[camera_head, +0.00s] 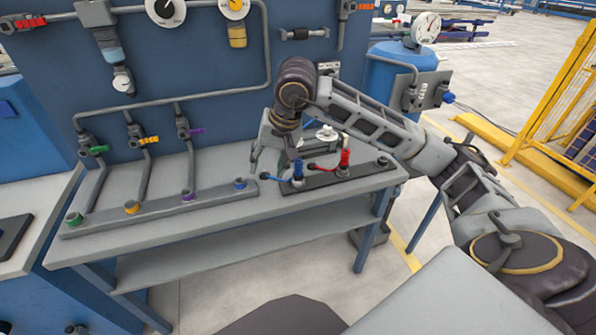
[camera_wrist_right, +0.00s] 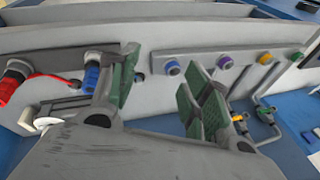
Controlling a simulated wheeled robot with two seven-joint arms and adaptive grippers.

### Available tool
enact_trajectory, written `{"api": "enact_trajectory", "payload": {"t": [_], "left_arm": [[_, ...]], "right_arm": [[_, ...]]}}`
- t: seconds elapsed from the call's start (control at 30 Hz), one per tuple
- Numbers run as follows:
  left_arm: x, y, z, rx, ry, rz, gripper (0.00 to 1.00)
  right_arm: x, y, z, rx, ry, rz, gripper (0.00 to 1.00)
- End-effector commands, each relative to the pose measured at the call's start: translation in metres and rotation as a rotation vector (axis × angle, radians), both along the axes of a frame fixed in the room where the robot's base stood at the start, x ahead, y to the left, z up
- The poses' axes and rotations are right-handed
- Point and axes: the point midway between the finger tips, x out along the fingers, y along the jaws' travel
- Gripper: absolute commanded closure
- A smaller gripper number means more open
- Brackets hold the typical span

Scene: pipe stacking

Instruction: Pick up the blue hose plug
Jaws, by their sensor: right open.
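The blue hose plug (camera_head: 298,170) stands upright on a dark strip (camera_head: 325,178) on the bench, in the head view. My right gripper (camera_head: 274,158) is open and empty above the bench, close to the plug and mostly to its left. In the right wrist view, the blue plug (camera_wrist_right: 91,78) is partly hidden by the left finger of my open gripper (camera_wrist_right: 162,80) and appears outside the gap between the green-padded fingers. Contact between plug and finger cannot be told. My left gripper is not in view.
A red plug (camera_head: 345,158) stands right of the blue one. A grey rail (camera_head: 158,213) carries green, yellow, purple and blue fittings, with pipes behind it. A blue panel (camera_head: 215,65) rises behind the bench. A blue tank with a gauge (camera_head: 425,27) stands to the right.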

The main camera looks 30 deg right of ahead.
Motion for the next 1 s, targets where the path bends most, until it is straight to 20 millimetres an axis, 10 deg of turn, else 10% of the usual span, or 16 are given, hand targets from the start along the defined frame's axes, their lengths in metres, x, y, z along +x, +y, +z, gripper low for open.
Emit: {"api": "enact_trajectory", "payload": {"t": [0.33, 1.0], "left_arm": [[-0.010, 0.002, -0.019, 0.001, 0.004, -0.001, 0.37], [-0.010, 0.001, -0.018, 0.000, 0.008, -0.002, 0.37]], "right_arm": [[0.001, -0.085, 0.030, -0.331, -0.033, -0.044, 0.52], [0.004, -0.094, 0.020, -0.356, -0.029, -0.048, 0.52]]}}
